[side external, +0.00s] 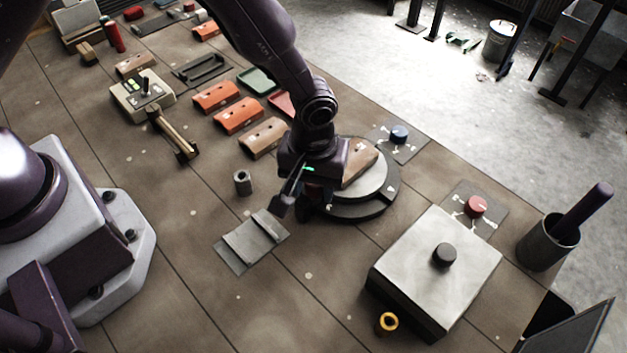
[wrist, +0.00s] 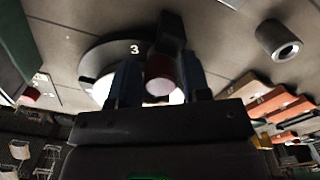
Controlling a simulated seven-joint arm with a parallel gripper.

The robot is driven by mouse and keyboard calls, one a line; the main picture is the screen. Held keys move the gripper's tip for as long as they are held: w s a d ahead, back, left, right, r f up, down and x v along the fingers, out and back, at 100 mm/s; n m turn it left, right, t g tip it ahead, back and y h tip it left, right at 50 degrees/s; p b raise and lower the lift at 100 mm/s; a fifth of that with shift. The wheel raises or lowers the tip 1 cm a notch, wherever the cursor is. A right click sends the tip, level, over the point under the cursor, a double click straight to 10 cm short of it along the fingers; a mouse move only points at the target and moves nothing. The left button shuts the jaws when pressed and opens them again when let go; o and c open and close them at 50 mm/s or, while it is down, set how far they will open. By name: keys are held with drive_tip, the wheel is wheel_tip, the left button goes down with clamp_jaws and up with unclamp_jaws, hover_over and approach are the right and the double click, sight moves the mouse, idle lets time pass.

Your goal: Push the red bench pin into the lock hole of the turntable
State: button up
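The red bench pin (wrist: 159,74) shows in the wrist view as a dull red cylinder between the two blue fingers of my gripper (wrist: 161,82). The fingers stand apart on either side of it; whether they touch it is unclear. The turntable (wrist: 97,58), a dark round base marked 3 with a pale disc, lies behind the fingers. A dark upright block (wrist: 172,30) stands just beyond the pin. In the side view my gripper (side external: 312,200) is low at the near left edge of the turntable (side external: 345,208). The pin and lock hole are hidden there.
A grey hollow cylinder (side external: 242,182) stands left of my gripper. A grey plate (side external: 250,242) lies in front. A large pale box with a black knob (side external: 443,256) stands to the right, near a yellow ring (side external: 387,323). Orange and tan covers (side external: 238,115) lie behind.

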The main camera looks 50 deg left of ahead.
idle(0.3)
drive_tip(key=o, duration=0.6)
drive_tip(key=shift+c, duration=0.2)
drive_tip(key=shift+r, duration=0.1)
drive_tip(key=shift+r, duration=2.95)
drive_tip(key=shift+s+a+m, duration=0.1)
drive_tip(key=shift+s+m, duration=0.05)
drive_tip(key=shift+m, duration=0.35)
drive_tip(key=s+a+r+m+t, duration=0.2)
drive_tip(key=s+a+r, duration=0.5)
drive_tip(key=r, duration=0.5)
drive_tip(key=s+a+r+m+t, duration=0.3)
drive_tip(key=s+a+r, duration=0.4)
drive_tip(key=a+r, duration=0.5)
drive_tip(key=shift+s+r+m+t, duration=0.15)
drive_tip(key=shift+s+m+t, duration=0.15)
drive_tip(key=shift+s, duration=0.1)
